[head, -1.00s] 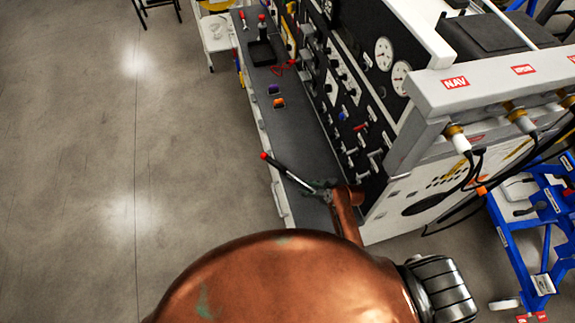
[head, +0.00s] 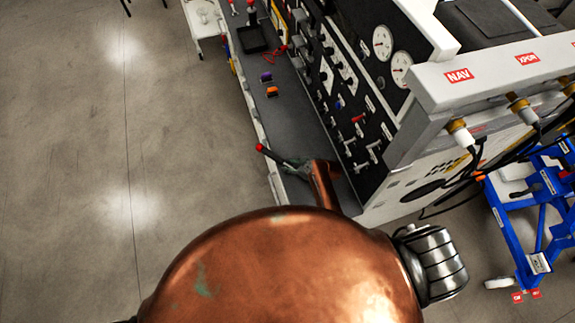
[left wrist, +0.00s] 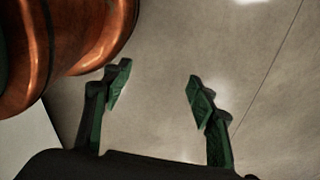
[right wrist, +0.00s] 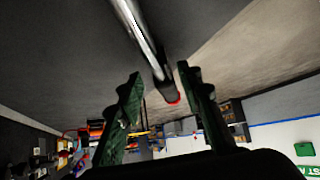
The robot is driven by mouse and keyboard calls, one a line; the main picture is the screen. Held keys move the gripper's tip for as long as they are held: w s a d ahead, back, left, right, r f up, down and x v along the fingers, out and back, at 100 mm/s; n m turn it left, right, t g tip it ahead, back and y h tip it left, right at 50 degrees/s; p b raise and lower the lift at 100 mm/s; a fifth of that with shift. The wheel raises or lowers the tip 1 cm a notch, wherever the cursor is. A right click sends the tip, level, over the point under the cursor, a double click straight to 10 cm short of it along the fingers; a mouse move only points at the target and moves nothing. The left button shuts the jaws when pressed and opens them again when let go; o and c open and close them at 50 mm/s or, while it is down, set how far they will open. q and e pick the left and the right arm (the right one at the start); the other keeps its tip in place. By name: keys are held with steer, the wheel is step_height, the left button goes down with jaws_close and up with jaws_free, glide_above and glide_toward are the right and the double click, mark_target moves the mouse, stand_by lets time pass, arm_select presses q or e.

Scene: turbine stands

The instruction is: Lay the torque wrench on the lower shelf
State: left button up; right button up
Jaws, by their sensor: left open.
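The torque wrench (head: 271,154) has a dark handle with a red end and lies at the near end of the grey ledge along the panel. My right gripper (head: 292,163) is at the wrench and covers much of its shaft. In the right wrist view the fingers (right wrist: 160,72) stand apart, with the bright shaft and dark handle (right wrist: 151,45) between them; contact is not clear. My left gripper (left wrist: 158,85) is open and empty over bare floor, outside the head view. I cannot identify a separate lower shelf.
The grey ledge (head: 294,115) carries a purple and an orange item (head: 272,91) and a black tray (head: 252,40) farther back. The panel with gauges and knobs (head: 345,85) rises beside it. A blue frame (head: 510,225) stands right. The floor at left is clear.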

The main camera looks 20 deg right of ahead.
steer(key=shift+w+a+f, duration=0.15)
steer(key=shift+w+f, duration=0.05)
steer(key=shift+f, duration=0.1)
steer(key=c, duration=0.6)
jaws_close()
arm_select(q)
steer(key=shift+w+a, duration=0.1)
steer(key=shift+w, duration=0.05)
steer(key=shift+w, duration=0.2)
arm_select(e)
steer(key=shift+w+r, duration=0.1)
